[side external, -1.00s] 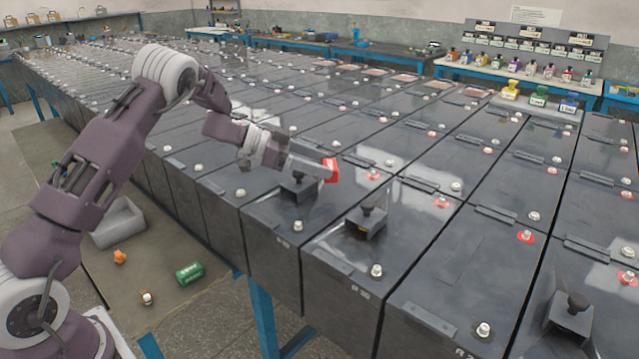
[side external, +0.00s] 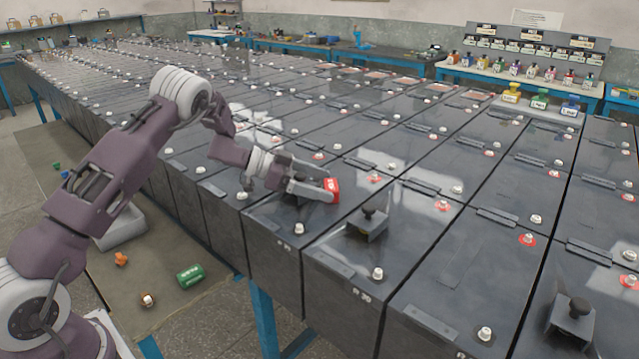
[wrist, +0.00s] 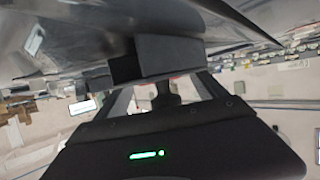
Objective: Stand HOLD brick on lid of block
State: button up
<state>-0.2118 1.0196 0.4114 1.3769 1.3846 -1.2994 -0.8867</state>
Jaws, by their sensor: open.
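The red HOLD brick (side external: 332,190), with pale lettering on its face, is at the tips of my gripper (side external: 318,185) in the side external view. It appears upright at the lid of a dark grey battery block (side external: 275,262); I cannot tell for sure whether its base touches the lid. My gripper reaches in from the left, low over that lid, with its fingers open around or right beside the brick. In the wrist view the fingers (wrist: 163,95) are spread. A dark box-shaped fitting covers most of the space beyond them, and only a trace of red shows.
Dark knobbed fittings stand on nearby lids, one on the neighbouring block (side external: 367,224) and one at the lower right (side external: 571,316). Pale terminal posts rise from many lids.

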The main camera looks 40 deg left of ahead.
jog(key=shift+r, duration=0.2)
jog(key=v, duration=1.2)
jog(key=shift+w+r, duration=0.15)
jog(key=shift+r, duration=0.05)
jog(key=w+r+n+t+y, duration=0.1)
jog(key=w+r+t+y, duration=0.35)
jog(key=r, duration=0.45)
jog(key=s+r+n+t+y, duration=0.25)
jog(key=r+n+y, duration=0.35)
jog(key=r, duration=0.5)
jog(key=s+d+f+g, duration=0.3)
jog(key=s+d, duration=0.2)
jog(key=s, duration=0.7)
jog(key=s+d+f+n+g, duration=0.1)
jog(key=s+d+f+g, duration=0.2)
jog(key=s, duration=0.9)
jog(key=s+d+f+n+g, duration=0.1)
jog(key=s+d+f+g, duration=0.3)
jog(key=s+d, duration=0.4)
jog(key=s+g+h, duration=0.1)
jog(key=s, duration=0.3)
jog(key=shift+s, duration=0.2)
